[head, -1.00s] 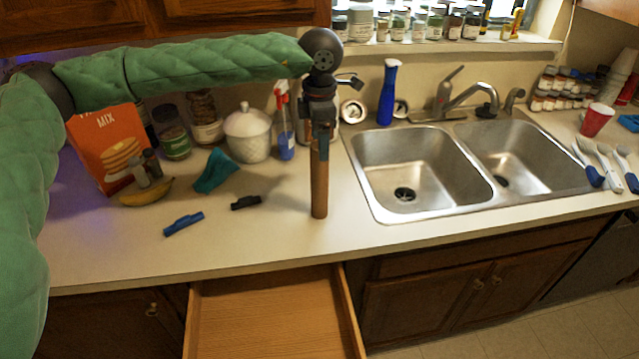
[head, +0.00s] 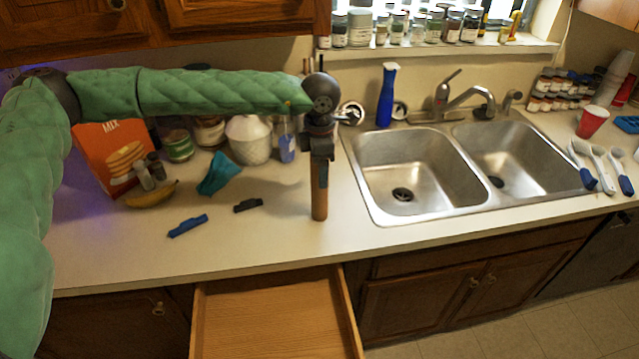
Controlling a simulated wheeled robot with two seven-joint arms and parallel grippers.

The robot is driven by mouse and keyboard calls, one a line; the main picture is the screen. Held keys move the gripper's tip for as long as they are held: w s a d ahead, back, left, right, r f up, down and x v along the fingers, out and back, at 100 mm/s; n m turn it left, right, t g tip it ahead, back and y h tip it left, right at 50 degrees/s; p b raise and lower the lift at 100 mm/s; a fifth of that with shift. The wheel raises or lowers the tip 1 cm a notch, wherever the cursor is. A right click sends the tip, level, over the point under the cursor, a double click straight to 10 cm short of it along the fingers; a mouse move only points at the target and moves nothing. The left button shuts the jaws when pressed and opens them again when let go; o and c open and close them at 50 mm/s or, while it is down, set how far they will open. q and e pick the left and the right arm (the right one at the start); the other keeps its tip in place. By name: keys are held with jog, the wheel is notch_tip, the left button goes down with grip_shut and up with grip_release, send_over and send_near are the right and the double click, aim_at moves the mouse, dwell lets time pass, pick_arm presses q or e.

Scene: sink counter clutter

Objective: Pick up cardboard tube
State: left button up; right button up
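The brown cardboard tube (head: 319,200) stands upright on the counter, just left of the sink. My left gripper (head: 320,158) points down over the tube's upper part, at the end of the green-sleeved arm. Its fingers overlap the top of the tube in this view, and I cannot tell whether they are closed on it. The tube's top end is hidden by the gripper. My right gripper is not in view.
The double sink (head: 420,175) lies right of the tube. A blue clip (head: 188,225), a black clip (head: 248,205), a teal cloth (head: 217,174) and a banana (head: 152,195) lie left. An open drawer (head: 275,315) juts out below the counter.

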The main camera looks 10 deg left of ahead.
pick_arm(q)
jog(key=shift+c, duration=0.2)
jog(key=c, duration=1.3)
